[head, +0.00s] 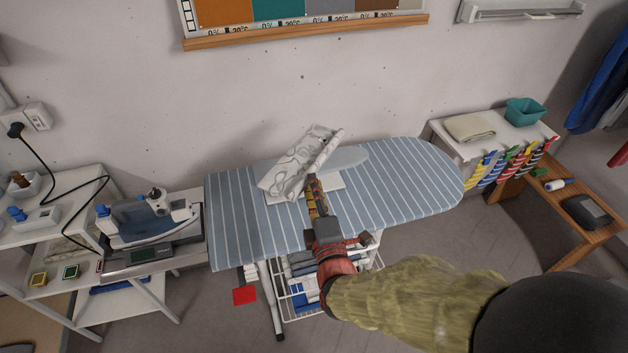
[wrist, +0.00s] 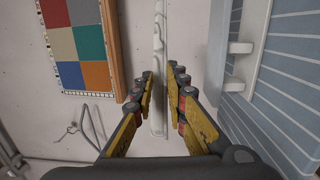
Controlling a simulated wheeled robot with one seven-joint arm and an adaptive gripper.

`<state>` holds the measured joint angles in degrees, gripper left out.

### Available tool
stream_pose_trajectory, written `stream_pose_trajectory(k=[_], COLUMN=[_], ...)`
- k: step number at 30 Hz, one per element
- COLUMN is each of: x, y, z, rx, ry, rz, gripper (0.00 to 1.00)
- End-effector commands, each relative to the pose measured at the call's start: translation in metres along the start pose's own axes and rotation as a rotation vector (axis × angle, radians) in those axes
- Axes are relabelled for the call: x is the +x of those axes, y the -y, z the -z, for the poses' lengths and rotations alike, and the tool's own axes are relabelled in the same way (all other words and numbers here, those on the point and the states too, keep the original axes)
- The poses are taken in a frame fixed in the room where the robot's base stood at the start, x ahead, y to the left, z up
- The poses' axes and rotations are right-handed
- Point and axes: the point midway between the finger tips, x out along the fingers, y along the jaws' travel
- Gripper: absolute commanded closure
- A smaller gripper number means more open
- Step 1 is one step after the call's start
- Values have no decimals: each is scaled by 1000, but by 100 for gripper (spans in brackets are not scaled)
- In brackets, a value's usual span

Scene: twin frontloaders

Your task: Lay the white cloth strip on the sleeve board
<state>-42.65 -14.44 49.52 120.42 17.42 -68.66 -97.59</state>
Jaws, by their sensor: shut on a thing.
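The white cloth strip (head: 294,172), with a faint grey pattern, hangs from my gripper (head: 313,182) above the ironing board. In the wrist view the cloth strip (wrist: 159,40) shows edge-on as a thin white band between the fingers of my gripper (wrist: 160,80), which are shut on it. The sleeve board (head: 350,158) is a pale, rounded narrow board on a white base, standing on the ironing board. The cloth and gripper hide its left part. The cloth overlaps it in the head view; I cannot tell whether they touch.
The blue striped ironing board (head: 415,175) is bare to the right of the sleeve board. An iron (head: 150,220) stands on a side table at left. A white shelf with a folded cloth (head: 469,128) and a teal bin (head: 525,112) is at right. A wire basket (head: 300,295) hangs below.

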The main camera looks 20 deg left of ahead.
Motion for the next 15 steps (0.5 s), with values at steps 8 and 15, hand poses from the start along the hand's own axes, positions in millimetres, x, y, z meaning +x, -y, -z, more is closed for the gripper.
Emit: stream_pose_trajectory(k=[8,15], x=[58,86], y=[39,76], z=[-14,-19], rx=[-1,0], ry=[2,1], rz=[4,3], gripper=[100,100])
